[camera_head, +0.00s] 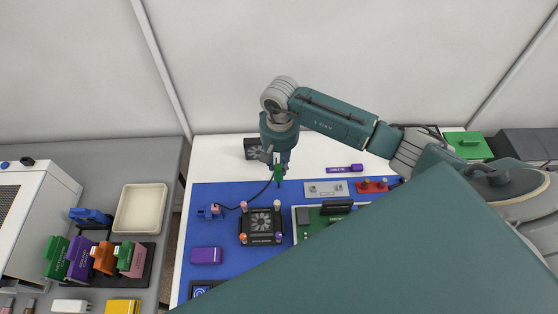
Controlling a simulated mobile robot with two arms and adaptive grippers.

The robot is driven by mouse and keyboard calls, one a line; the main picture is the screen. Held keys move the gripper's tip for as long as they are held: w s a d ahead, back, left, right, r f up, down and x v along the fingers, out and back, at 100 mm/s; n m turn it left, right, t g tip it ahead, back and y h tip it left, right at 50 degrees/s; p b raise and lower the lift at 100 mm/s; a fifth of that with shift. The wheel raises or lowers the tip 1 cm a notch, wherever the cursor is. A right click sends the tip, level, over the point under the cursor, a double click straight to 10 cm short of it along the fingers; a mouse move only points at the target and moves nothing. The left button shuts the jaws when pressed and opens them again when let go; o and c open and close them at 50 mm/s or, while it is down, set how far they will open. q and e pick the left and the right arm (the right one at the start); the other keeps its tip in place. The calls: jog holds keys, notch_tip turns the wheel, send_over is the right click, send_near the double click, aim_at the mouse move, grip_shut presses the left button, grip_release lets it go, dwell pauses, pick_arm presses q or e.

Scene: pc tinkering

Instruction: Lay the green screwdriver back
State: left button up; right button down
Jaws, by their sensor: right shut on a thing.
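My right gripper (277,160) reaches in from the right and points down over the blue mat (225,225). It is shut on a small green thing (279,172), which looks like the green screwdriver; its lower end is thin and dark. It hangs above the mat, just behind a black fan cooler (261,224). The fingers hide part of it. My left gripper is not in view.
Coloured posts stand at the cooler's corners. A grey plate (326,190), a red holder (372,186) and a purple-handled tool (345,169) lie to the right. A green circuit board (308,222) is partly hidden by my body. A cream tray (141,208) sits left.

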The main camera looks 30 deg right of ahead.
jog(key=shift+f+b, duration=0.2)
jog(key=shift+b, duration=0.15)
jog(key=c, duration=1.5)
grip_release()
jog(key=shift+r, duration=0.1)
jog(key=shift+r, duration=0.25)
jog(key=shift+r+b, duration=2)
jog(key=shift+r, duration=3.9)
